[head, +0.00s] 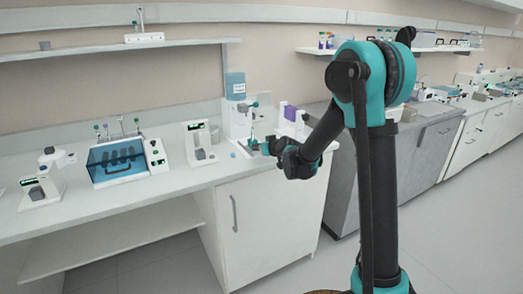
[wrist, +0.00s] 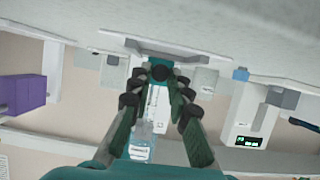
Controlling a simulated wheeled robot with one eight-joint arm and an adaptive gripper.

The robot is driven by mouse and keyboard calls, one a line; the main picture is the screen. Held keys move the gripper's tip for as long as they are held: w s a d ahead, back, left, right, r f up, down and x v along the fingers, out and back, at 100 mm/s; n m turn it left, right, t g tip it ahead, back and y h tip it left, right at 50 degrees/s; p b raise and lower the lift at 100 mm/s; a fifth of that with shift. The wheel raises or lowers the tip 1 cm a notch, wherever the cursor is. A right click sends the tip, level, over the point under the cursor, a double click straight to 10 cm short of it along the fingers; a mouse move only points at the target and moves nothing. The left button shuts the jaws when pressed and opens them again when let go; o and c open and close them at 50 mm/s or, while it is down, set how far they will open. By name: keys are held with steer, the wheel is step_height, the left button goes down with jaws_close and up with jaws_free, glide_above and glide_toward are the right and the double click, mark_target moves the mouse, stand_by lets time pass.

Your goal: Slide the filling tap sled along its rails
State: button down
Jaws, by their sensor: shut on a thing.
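The filling station (head: 238,118) is a white stand with a blue-tinted bottle (head: 235,86) on top, at the back of the bench. My gripper (head: 266,147) is at its front right, low over the bench. In the wrist view my gripper (wrist: 163,84) has its fingers closed in on a small dark part of the filling tap sled (wrist: 160,68), which shows teal and black between the tips. The fingers hide much of the sled, and the rails cannot be made out clearly. The station's labelled bottle (wrist: 139,152) shows below, between the fingers.
A white device with a purple block (head: 290,113) stands close right of the station. A white instrument with a display (head: 201,143) stands to the left, with a blue-lidded bath (head: 117,160) beyond. A small blue cap (head: 233,155) lies nearby. The bench front is clear.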

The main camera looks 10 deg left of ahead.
mark_target(253, 140)
steer(key=w+a, duration=0.2)
steer(key=w, duration=0.1)
steer(key=w+a, duration=0.1)
steer(key=w, duration=0.1)
steer(key=shift+w+a+r, duration=0.1)
steer(key=shift+w+a, duration=0.1)
steer(key=shift+a, duration=0.05)
steer(key=c, duration=1.4)
jaws_free()
steer(key=shift+s, duration=0.1)
steer(key=v, duration=1.1)
steer(key=shift+s+d+r, duration=0.1)
steer(key=shift+s+d, duration=0.15)
steer(key=s+d+f+m+g+h, duration=0.2)
steer(key=s+d+f, duration=0.3)
steer(key=s+d, duration=0.4)
steer(key=s+d+f+m+g+h, duration=0.2)
steer(key=s+d+f, duration=0.3)
steer(key=s+d, duration=0.4)
steer(key=s+d+f+m+g+h, duration=0.2)
steer(key=s+d+f, duration=0.4)
steer(key=s, duration=1.2)
steer(key=shift+s+d+m+g+h, duration=0.1)
steer(key=shift+d+m+g+h, duration=0.2)
steer(key=shift+d, duration=0.65)
steer(key=shift+s+d+m+g+h, duration=0.15)
steer(key=shift+d+h, duration=0.25)
steer(key=shift+d, duration=0.55)
